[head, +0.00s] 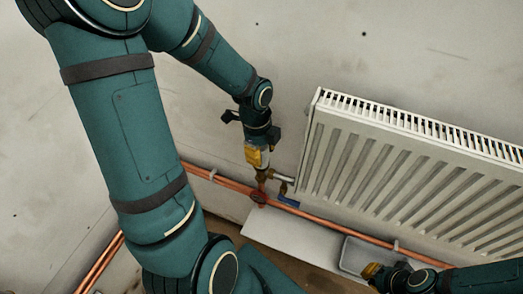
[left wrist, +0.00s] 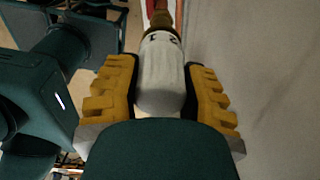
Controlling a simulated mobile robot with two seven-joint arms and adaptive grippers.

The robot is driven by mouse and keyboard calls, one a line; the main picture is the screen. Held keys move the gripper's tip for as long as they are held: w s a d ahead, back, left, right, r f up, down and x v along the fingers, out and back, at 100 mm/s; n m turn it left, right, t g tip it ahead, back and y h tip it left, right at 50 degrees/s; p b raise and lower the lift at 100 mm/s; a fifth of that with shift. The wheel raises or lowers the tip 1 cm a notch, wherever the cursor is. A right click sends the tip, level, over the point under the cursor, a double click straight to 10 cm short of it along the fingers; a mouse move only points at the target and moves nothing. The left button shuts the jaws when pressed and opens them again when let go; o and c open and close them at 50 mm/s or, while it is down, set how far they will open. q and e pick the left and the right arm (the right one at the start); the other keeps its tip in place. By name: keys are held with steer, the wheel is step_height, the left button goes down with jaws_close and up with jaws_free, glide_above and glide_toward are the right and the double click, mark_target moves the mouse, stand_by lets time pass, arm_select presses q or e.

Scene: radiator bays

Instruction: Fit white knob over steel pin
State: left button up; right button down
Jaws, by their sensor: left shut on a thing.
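The white knob (left wrist: 160,75) is between the yellow-padded fingers of my left gripper (head: 257,160), which is shut on it; the left wrist view shows the gripper (left wrist: 162,95) too. The knob's far end is at the brass valve body (left wrist: 163,20), which shows in the head view (head: 262,178) just below the fingers. The steel pin is hidden, and I cannot tell whether the knob is around it or just over it. My right gripper (head: 372,270) is low at the right, away from the valve; its opening is unclear.
A white ribbed radiator (head: 400,170) hangs on the wall right of the valve. Copper pipes (head: 225,183) run along the wall below it. A grey tray (head: 352,252) and a pale flat sheet (head: 290,232) lie below. The wall left of the valve is bare.

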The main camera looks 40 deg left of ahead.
arm_select(q)
steer(key=shift+f, duration=0.3)
arm_select(e)
steer(key=shift+f, duration=0.15)
stand_by(0.4)
arm_select(q)
steer(key=o, duration=1.7)
arm_select(e)
steer(key=shift+w, duration=0.1)
arm_select(q)
steer(key=shift+r+p, duration=1.5)
steer(key=shift+r, duration=0.25)
steer(key=shift+r+p, duration=2.4)
steer(key=shift+r, duration=0.25)
arm_select(e)
step_height(320, 180, up, 8)
steer(key=w, duration=0.2)
steer(key=shift+d+t, duration=0.2)
steer(key=shift+t, duration=0.1)
steer(key=shift+s, duration=0.1)
